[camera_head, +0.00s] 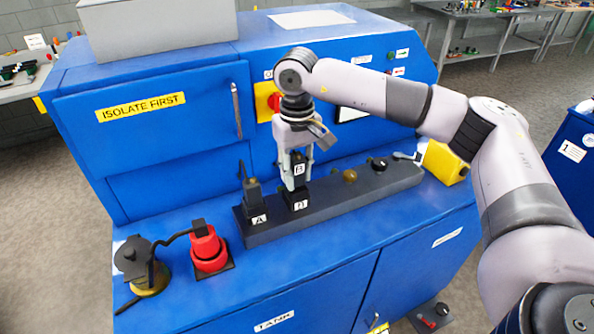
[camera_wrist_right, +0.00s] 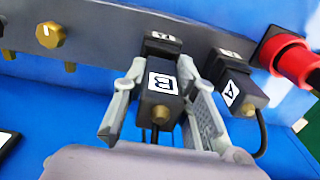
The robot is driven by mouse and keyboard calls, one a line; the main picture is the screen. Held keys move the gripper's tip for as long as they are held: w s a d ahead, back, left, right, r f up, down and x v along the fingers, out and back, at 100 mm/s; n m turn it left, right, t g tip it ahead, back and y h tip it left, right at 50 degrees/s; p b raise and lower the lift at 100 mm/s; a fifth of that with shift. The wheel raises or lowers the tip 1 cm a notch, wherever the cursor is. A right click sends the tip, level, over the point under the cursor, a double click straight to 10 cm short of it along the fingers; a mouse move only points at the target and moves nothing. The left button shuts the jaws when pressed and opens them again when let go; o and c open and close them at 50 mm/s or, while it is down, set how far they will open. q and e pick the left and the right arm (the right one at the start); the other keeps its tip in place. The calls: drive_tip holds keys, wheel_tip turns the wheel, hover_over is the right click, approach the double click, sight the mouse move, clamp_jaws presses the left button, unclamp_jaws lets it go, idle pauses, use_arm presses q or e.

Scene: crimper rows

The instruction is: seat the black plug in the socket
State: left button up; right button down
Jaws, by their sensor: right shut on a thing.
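A black plug labelled B (camera_head: 299,171) is held between the fingers of my right gripper (camera_head: 296,180). In the right wrist view the plug (camera_wrist_right: 161,84) shows its label, a brass end and dark cables, with a grey finger on each side. A black socket block labelled B (camera_head: 297,203) stands on the dark strip right below the plug. The socket block (camera_wrist_right: 162,40) also shows just beyond the plug in the right wrist view. The plug is upright and very close to the socket; I cannot tell whether it has entered. My left gripper is not in view.
The dark strip (camera_head: 335,206) lies on a blue cabinet ledge. Another black plug sits at block A (camera_head: 257,216), left of the gripper. A brass knob (camera_head: 350,176) and a black knob (camera_head: 377,164) are to the right. A red connector (camera_head: 208,247) stands at front left.

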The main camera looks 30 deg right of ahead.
sight(297, 158)
drive_tip(key=shift+b, duration=0.55)
idle(1.2)
drive_tip(key=shift+f+b, duration=1)
drive_tip(key=shift+f, duration=0.1)
drive_tip(key=c, duration=1.2)
unclamp_jaws()
drive_tip(key=shift+r, duration=0.1)
wheel_tip(297, 158, up, 12)
drive_tip(key=shift+f, duration=0.1)
